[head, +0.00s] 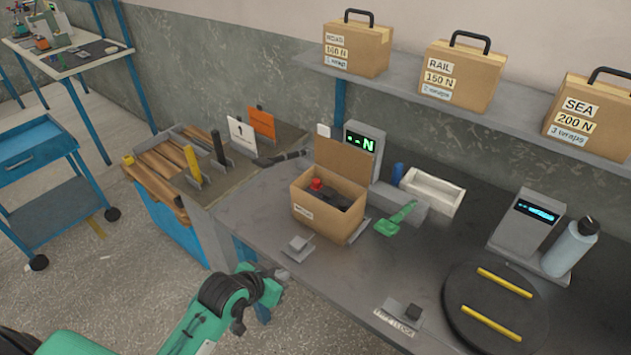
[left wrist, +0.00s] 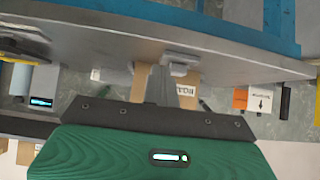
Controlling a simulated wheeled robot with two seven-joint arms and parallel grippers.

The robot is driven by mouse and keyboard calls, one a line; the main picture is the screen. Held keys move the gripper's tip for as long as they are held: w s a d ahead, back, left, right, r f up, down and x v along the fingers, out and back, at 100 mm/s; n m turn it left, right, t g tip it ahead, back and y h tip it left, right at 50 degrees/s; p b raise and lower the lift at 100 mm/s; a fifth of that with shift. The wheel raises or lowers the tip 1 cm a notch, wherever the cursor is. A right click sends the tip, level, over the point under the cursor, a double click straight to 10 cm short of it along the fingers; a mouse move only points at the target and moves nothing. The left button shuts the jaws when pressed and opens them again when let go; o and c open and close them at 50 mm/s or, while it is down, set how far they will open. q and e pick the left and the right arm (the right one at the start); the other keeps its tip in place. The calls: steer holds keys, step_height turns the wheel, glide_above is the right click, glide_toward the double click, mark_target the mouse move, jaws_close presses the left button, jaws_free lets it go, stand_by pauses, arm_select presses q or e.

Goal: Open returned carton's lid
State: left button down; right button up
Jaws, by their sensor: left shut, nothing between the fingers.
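The returned carton (head: 326,222) is a small brown box on the grey bench in the head view. Its lid (head: 345,158) stands up at the back, and the top is open. A red thing and dark things show inside it. In the left wrist view the carton (left wrist: 187,101) shows partly, behind the bench edge and my fingers. My left gripper (head: 268,292) is in front of the bench, below and left of the carton and apart from it. In the left wrist view the left gripper's fingers (left wrist: 161,78) are together and empty. My right gripper is not in view.
A grey block with a small knob (head: 298,246) sits at the bench edge before the carton. A green tool (head: 394,220) lies right of it, near a white tray (head: 432,190). A black turntable (head: 495,305) is at right. Handled cartons line the shelf (head: 425,97).

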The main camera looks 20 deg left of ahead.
arm_select(q)
steer(key=w+a+r+t+h, duration=0.2)
steer(key=w+r+t, duration=0.3)
steer(key=w+r, duration=0.6)
steer(key=t+h, duration=0.1)
steer(key=t, duration=0.2)
glide_toward(323, 129)
steer(key=p+x, duration=0.3)
steer(key=x, duration=0.2)
steer(key=shift+w, duration=0.15)
steer(key=shift+p+x, duration=0.3)
steer(key=shift+x, duration=0.45)
steer(key=shift+f, duration=0.1)
